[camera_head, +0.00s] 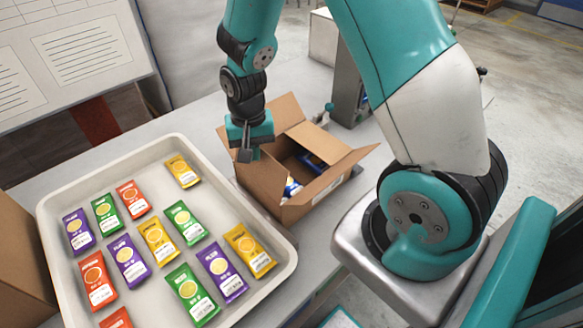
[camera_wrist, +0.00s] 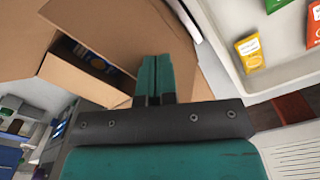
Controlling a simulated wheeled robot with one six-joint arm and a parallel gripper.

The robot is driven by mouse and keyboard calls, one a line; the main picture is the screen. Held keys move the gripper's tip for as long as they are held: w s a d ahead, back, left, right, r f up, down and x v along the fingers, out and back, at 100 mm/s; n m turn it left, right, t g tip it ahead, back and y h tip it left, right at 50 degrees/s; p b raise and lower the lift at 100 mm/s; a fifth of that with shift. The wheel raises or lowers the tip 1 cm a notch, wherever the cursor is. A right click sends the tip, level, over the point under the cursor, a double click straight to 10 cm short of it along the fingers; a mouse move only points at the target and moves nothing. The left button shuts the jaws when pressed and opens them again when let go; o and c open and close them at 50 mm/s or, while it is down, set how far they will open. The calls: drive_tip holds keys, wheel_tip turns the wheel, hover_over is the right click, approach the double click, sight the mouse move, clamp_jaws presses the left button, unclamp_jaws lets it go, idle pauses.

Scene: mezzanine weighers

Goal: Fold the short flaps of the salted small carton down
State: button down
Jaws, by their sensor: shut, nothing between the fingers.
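The small carton (camera_head: 258,186) is brown cardboard and stands on the grey table, right of the tray, in the head view. Its top is partly open, with flaps standing out at the back and the right. Blue and yellow packs (camera_head: 311,162) show inside. Any salted label is too small to read. The carton also shows in the wrist view (camera_wrist: 90,84), with a dark opening. My gripper (camera_head: 248,155) is shut and empty at the carton's left edge, pointing down. In the wrist view its fingers (camera_wrist: 154,78) lie over a cardboard flap; I cannot tell whether they touch it.
A large cream tray (camera_head: 282,262) with several coloured packets fills the table left of the carton. A metal weigher-like device (camera_head: 349,88) stands behind the carton. A brown box (camera_head: 20,262) stands at the far left. A printed board (camera_head: 75,55) is at the back left.

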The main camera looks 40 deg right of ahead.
drive_tip(key=shift+d+f+b, duration=0.25)
drive_tip(key=shift+d+f, duration=0.1)
drive_tip(key=shift+d, duration=0.55)
drive_tip(key=shift+d+f+b, duration=0.2)
drive_tip(key=shift+d+f, duration=0.15)
drive_tip(key=shift+d, duration=0.5)
drive_tip(key=shift+d+f+b, duration=0.7)
drive_tip(key=shift+d+f, duration=0.4)
drive_tip(key=shift+d, duration=0.1)
drive_tip(key=shift+d+f+b, duration=0.35)
drive_tip(key=shift+f+b, duration=0.05)
drive_tip(key=shift+f, duration=0.15)
drive_tip(key=shift+d+f+b, duration=0.3)
drive_tip(key=shift+f+b, duration=0.1)
drive_tip(key=shift+f, duration=0.35)
